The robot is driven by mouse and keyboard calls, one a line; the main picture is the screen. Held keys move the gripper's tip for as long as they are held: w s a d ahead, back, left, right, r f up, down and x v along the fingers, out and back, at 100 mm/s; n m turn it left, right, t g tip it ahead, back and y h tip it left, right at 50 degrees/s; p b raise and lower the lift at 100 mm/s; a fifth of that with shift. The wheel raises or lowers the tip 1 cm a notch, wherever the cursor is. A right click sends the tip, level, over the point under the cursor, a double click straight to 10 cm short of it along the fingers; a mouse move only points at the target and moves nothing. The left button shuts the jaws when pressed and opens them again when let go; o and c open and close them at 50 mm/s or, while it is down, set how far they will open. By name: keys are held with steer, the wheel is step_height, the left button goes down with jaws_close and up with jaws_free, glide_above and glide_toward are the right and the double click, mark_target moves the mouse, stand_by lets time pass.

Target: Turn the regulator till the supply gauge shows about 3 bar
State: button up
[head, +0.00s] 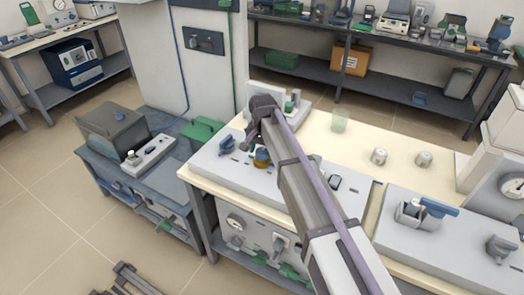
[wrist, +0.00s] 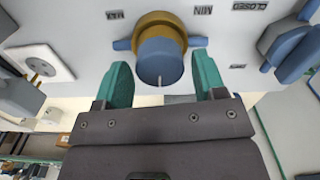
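The regulator is a round blue knob (wrist: 160,62) with a white line, in front of a brass-coloured ring (wrist: 158,24), on a pale panel in the wrist view. My gripper (wrist: 163,72) is open. Its two green fingers stand on either side of the knob in this view, with gaps to both sides. In the head view the brass ring (head: 261,160) shows beside my arm, and my gripper's fingers cannot be made out. I cannot tell which dial is the supply gauge. A dial (head: 235,222) sits on the cabinet front, its reading too small to read.
The panel has MAX (wrist: 115,15), MIN (wrist: 203,11) and CLOSED (wrist: 250,5) labels. A blue handle (wrist: 298,50) is close on the right. A second dial (head: 513,186) is at the far right.

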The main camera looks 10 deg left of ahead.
mark_target(262, 150)
steer(key=c, duration=0.7)
steer(key=shift+n, duration=0.3)
steer(key=o, duration=0.9)
steer(key=shift+o, duration=0.2)
step_height(262, 150, up, 11)
steer(key=p, duration=1.1)
steer(key=shift+f, duration=0.1)
